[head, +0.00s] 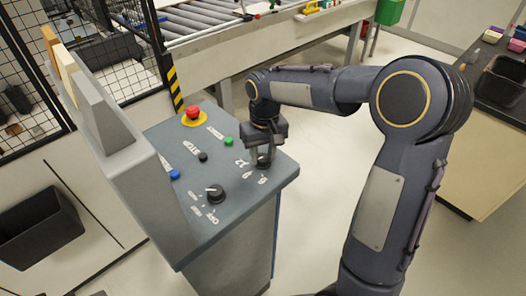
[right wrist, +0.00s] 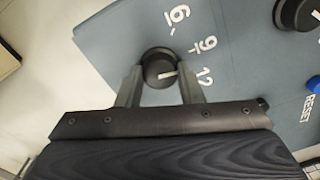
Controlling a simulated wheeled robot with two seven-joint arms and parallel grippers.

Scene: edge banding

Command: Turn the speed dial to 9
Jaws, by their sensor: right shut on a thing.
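The speed dial (head: 263,161) is a small black knob near the right edge of the grey control panel (head: 235,204). My right gripper (head: 262,152) comes down on it from above. In the right wrist view the dial (right wrist: 160,66) sits between the two fingers of my right gripper (right wrist: 157,82), which are shut on its sides. Its white pointer mark points right, roughly toward the printed 12 (right wrist: 204,76). The printed 9 (right wrist: 208,44) and 6 (right wrist: 179,14) lie further up. My left gripper is not in view.
The panel also holds a larger black rotary switch (head: 215,194), a red emergency button (head: 194,112), a green button (head: 228,141), a black button (head: 203,157) and a blue button (head: 175,174). A grey upright housing (head: 135,165) borders the panel on the left.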

